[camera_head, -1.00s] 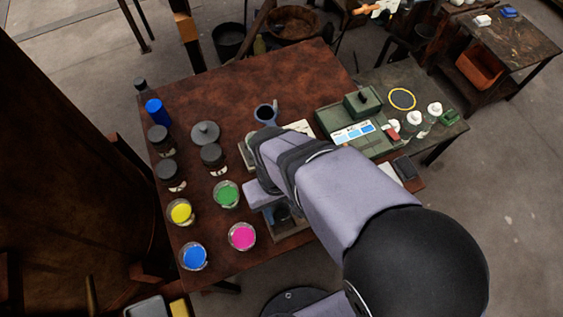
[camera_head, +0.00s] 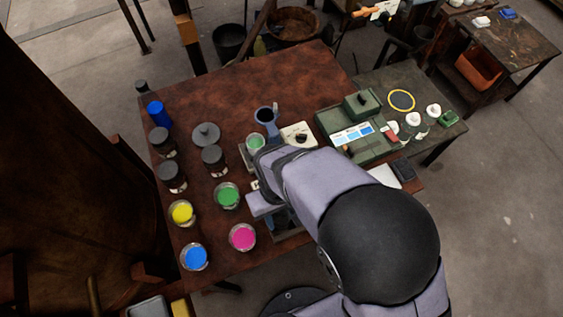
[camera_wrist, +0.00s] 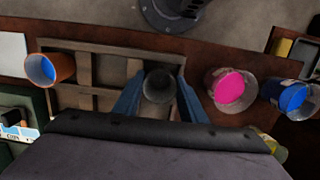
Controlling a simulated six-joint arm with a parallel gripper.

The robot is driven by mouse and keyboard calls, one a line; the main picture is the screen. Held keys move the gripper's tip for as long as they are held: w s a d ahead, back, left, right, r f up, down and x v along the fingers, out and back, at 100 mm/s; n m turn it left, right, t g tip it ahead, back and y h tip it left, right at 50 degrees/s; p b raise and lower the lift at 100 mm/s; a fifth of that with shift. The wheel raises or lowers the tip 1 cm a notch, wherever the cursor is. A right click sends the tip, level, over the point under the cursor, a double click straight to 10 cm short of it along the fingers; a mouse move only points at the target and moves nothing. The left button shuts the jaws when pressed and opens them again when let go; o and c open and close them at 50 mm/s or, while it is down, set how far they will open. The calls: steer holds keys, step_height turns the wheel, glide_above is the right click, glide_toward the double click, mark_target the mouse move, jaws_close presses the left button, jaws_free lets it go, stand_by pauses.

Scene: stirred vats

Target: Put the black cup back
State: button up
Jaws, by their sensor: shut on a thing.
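My gripper (camera_wrist: 158,84) is shut on the black cup (camera_wrist: 159,88), with one blue finger on each side of it in the wrist view. The dark round mouth of the cup faces the wrist camera. The cup is over a wooden tray with compartments (camera_wrist: 107,48), in line with its right-hand part. I cannot tell whether it rests in a compartment or hangs above it. In the head view my arm hides the cup and most of the tray (camera_head: 292,237).
An orange cup with blue inside (camera_wrist: 50,69) is at the tray's left end. Pink (camera_head: 242,237), blue (camera_head: 194,257), green (camera_head: 227,195) and yellow (camera_head: 181,213) jars stand left of my gripper. A blue-grey mug (camera_head: 266,117) stands farther back. The table's back (camera_head: 270,80) is clear.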

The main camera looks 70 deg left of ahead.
mark_target(279, 217)
steer(key=shift+f, duration=0.2)
steer(key=o, duration=1)
steer(key=shift+o, duration=0.2)
steer(key=shift+r, duration=0.1)
step_height(279, 217, up, 12)
steer(key=a+b, duration=0.1)
steer(key=b, duration=0.1)
steer(key=shift+a+r+b, duration=0.15)
steer(key=shift+a+b, duration=0.1)
steer(key=shift+b, duration=0.05)
